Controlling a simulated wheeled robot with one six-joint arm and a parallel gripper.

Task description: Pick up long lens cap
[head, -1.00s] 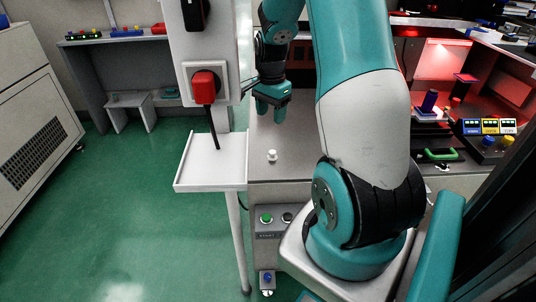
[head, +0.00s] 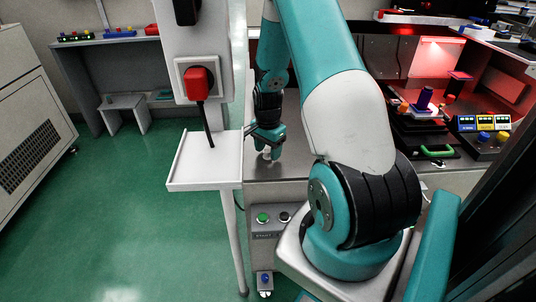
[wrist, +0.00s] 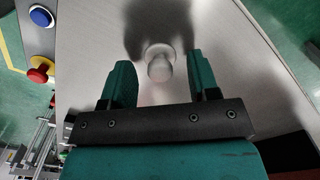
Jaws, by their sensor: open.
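A small pale knob-shaped piece, which looks like the lens cap (wrist: 160,66), stands upright on the grey metal tabletop (wrist: 240,60). In the wrist view it lies between and slightly beyond the tips of my gripper (wrist: 158,80), whose two teal fingers are apart and empty. In the head view my gripper (head: 270,146) is low over the tabletop, right above the cap (head: 267,154), which is partly hidden by the fingers. I cannot tell the exact height gap.
A white side tray (head: 200,172) adjoins the table at left, below a post with a red plug (head: 199,83). Blue (wrist: 41,17) and red (wrist: 38,75) buttons show beside the table in the wrist view. A red-lit station (head: 430,65) stands at right. The tabletop around the cap is clear.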

